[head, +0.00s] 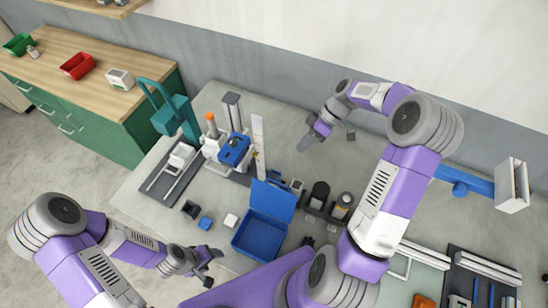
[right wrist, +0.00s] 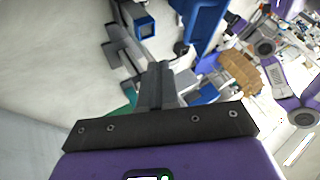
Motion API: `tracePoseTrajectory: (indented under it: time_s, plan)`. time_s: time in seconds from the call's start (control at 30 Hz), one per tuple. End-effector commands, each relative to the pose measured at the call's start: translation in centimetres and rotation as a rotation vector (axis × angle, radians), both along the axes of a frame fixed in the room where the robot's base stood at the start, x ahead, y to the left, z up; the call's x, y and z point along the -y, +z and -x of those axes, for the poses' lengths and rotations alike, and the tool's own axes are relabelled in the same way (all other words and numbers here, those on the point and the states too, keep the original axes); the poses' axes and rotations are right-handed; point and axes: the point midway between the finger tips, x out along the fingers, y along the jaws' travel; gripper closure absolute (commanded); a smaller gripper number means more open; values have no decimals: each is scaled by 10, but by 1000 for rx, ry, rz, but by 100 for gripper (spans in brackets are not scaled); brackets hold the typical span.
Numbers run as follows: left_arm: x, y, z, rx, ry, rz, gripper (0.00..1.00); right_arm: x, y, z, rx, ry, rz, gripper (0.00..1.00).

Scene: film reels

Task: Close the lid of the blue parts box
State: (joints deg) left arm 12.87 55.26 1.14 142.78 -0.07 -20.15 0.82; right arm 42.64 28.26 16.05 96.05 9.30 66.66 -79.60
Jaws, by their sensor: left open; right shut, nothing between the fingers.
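The blue parts box (head: 258,236) stands on the grey table near the front middle in the head view. Its blue lid (head: 272,200) is open, raised at the box's far edge. The inside looks empty. My left gripper (head: 212,268) is open and empty, to the left of the box and near the table's front edge, apart from it. My right gripper (head: 308,141) is shut and empty, well beyond the lid towards the wall. Its closed fingers show in the right wrist view (right wrist: 155,88). I cannot surely pick out the box in that view.
A teal press (head: 172,113) stands farther left.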

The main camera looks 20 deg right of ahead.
Motion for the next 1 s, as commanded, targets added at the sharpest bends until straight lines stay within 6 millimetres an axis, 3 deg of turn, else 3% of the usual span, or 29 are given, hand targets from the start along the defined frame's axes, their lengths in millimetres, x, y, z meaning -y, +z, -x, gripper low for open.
tracePoseTrajectory:
  time_s: [0.17,0.5,0.73,1.0]
  plan:
    - [0,3,0,1,0,0,38,-17,-19,1,-4,4,-4,100]
    - [0,13,-1,2,1,0,38,-63,-75,3,-5,4,-5,100]
    - [0,23,-1,2,1,0,38,-85,-70,21,-2,3,-2,100]
    - [0,25,-1,2,1,0,38,-92,-71,27,0,1,-1,100]
